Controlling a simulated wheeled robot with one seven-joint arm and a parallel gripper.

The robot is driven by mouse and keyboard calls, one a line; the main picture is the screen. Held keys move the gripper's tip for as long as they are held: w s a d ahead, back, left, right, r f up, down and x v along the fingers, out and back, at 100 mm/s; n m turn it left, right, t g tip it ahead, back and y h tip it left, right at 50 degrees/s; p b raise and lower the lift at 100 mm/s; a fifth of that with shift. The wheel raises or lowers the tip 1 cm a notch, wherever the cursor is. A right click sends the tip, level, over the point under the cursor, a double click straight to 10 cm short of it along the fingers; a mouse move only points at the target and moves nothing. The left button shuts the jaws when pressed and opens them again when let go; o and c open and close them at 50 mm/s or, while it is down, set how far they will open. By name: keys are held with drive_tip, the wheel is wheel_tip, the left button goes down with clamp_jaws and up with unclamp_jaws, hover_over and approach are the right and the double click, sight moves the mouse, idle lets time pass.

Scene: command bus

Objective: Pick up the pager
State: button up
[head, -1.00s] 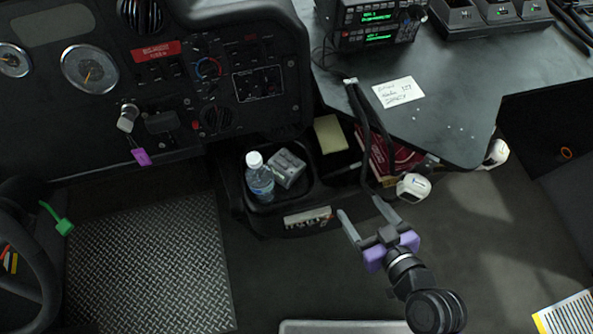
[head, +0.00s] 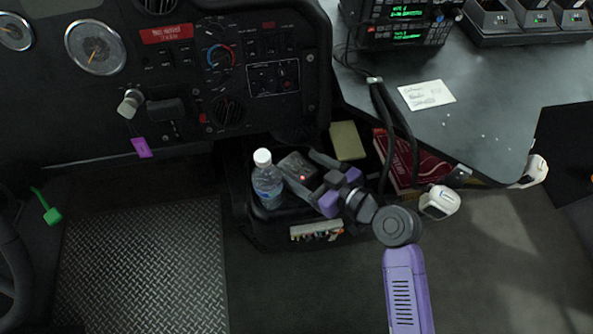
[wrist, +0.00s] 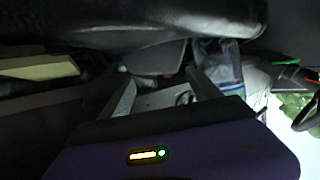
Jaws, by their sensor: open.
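A small boxy grey device, which looks like the pager (head: 295,162), lies in the dark tray (head: 240,205) below the dashboard, just right of a water bottle (head: 267,184). A small red light shows near it. My gripper (head: 299,164) is open, with its two grey fingers reaching over the tray at the device, partly hiding it. In the wrist view the fingers (wrist: 160,85) stand apart with a grey shape between them, and the bottle (wrist: 222,65) shows just right of the right finger. I cannot tell whether the fingers touch the device.
A yellowish pad (head: 347,141) and a red book (head: 420,162) lie right of the tray. Black cables (head: 385,125) hang from the desk close to my gripper. A white device (head: 439,202) sits by the desk edge. Small items (head: 317,230) line the tray's front. The floor in front is clear.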

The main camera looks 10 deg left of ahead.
drive_tip(key=shift+x, duration=1.5)
drive_tip(key=shift+d+f, duration=0.1)
drive_tip(key=shift+s, duration=0.1)
drive_tip(key=shift+c, duration=0.4)
drive_tip(key=c, duration=1.4)
clamp_jaws()
